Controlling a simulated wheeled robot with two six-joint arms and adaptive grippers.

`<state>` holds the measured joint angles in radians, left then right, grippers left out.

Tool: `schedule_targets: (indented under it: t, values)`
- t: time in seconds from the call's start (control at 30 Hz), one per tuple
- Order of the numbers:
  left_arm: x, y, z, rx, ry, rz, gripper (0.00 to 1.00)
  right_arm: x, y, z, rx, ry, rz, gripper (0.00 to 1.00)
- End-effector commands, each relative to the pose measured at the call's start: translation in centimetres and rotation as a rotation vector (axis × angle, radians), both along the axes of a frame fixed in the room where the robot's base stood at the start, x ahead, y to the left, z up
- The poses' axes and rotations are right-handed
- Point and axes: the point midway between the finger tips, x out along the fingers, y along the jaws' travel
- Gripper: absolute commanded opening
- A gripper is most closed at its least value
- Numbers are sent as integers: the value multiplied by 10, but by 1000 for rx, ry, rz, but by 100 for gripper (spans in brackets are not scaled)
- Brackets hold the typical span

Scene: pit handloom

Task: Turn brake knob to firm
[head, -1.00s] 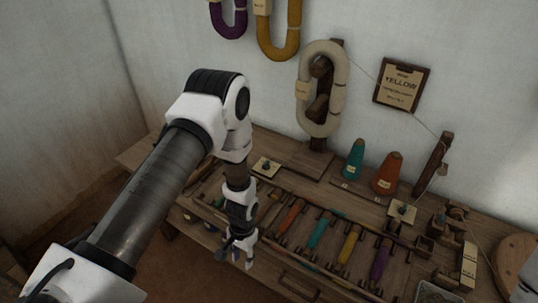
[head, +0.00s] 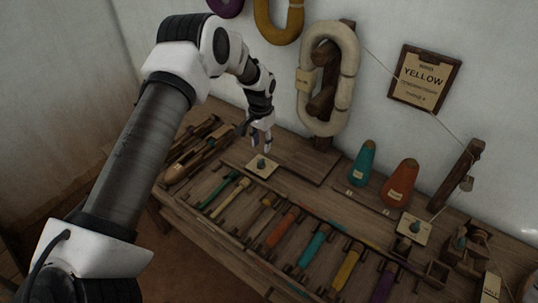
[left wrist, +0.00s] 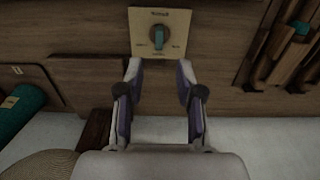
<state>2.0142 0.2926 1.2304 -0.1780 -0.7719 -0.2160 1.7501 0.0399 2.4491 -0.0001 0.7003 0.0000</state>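A small teal knob (head: 262,163) stands on a pale square plate (head: 256,171) on the bench top. In the left wrist view the knob (left wrist: 159,38) sits at the middle of its plate (left wrist: 175,16), its grip lying roughly along the picture's vertical; the printed labels are too small to read. A second similar knob (head: 415,226) on a plate stands farther right, and I cannot tell from labels which is the brake. My left gripper (head: 261,148) is just above and behind the first knob. Its fingers (left wrist: 159,76) are apart and empty. My right gripper is not seen.
Several coloured bobbins (head: 313,246) lie in a rack along the front. Wooden shuttles (head: 190,158) lie left of the knob. A teal cone (head: 362,164) and an orange cone (head: 399,184) stand right. A cream skein (head: 345,75) hangs behind. A sign (head: 424,79) reads YELLOW.

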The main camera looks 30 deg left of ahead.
Motion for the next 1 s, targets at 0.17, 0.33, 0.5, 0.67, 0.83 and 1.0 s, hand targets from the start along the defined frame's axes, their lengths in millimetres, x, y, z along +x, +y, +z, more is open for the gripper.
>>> schedule_targets:
  t: [0.17,0.33,0.5,0.67,0.83,1.0]
  values:
    - [-2,0,-28,-1,6,0,36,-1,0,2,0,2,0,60]
    - [-2,0,-60,0,4,0,36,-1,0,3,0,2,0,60]
    - [-2,-1,-74,0,4,-1,36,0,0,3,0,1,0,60]
    - [-2,-1,-75,-1,3,-1,36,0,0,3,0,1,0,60]
    - [-2,-1,-75,-1,3,-1,0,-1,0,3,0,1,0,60]
    - [-2,-1,-75,-1,3,-1,0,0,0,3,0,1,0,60]
